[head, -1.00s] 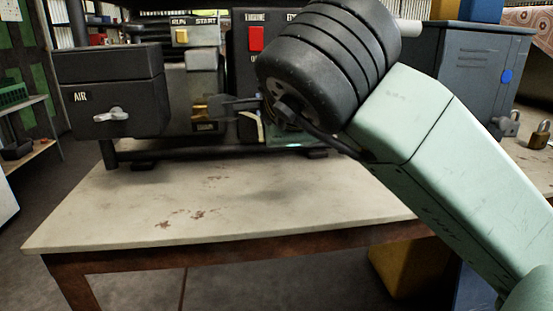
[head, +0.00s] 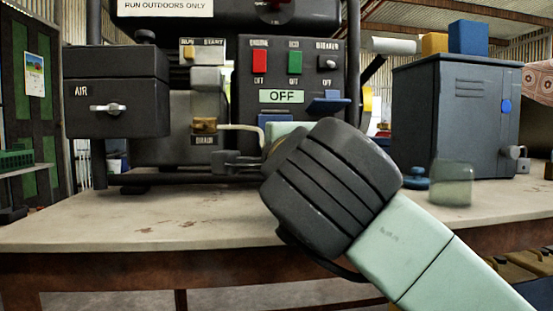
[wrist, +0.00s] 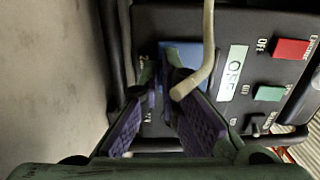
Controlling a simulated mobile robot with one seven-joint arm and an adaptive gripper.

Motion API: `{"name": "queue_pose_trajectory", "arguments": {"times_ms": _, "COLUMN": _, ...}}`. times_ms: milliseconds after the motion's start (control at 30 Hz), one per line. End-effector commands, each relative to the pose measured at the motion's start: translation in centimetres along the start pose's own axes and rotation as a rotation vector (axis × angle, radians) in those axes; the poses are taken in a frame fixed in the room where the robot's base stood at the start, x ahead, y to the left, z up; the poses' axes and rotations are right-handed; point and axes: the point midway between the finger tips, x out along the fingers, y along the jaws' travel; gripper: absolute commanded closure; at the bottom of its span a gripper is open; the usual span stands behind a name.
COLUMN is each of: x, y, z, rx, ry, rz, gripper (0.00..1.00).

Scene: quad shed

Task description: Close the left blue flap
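The left blue flap (head: 275,119) is on the dark control panel, below the OFF label, with its lower part hidden by my arm and a pale green block. In the wrist view the blue flap (wrist: 185,55) lies just beyond my fingertips, partly covered by a beige hose. I cannot tell how far it is open. The right blue flap (head: 328,104) sticks out from the panel.
The beige hose (head: 240,127) runs close to my fingers, near the brass drain fitting (head: 204,124). Panel switches (head: 295,61) sit above. A grey cabinet (head: 455,120) and a clear jar (head: 450,185) stand right. The worktable's front left (head: 120,225) is clear.

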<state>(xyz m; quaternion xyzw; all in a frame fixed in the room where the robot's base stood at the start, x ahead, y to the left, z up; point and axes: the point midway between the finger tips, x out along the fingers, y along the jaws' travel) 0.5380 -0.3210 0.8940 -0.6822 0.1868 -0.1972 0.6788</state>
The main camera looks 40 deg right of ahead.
Motion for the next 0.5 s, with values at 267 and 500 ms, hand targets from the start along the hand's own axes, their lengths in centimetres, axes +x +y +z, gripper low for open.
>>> {"name": "queue_pose_trajectory", "arguments": {"times_ms": 267, "x": 0.13, "y": -0.02, "z": 0.01, "rx": 0.001, "ry": -0.001, "rz": 0.000, "gripper": 1.00}}
{"name": "queue_pose_trajectory", "arguments": {"times_ms": 500, "x": 0.10, "y": -0.03, "z": 0.00, "rx": 0.001, "ry": 0.000, "rz": 0.000, "gripper": 0.83}}
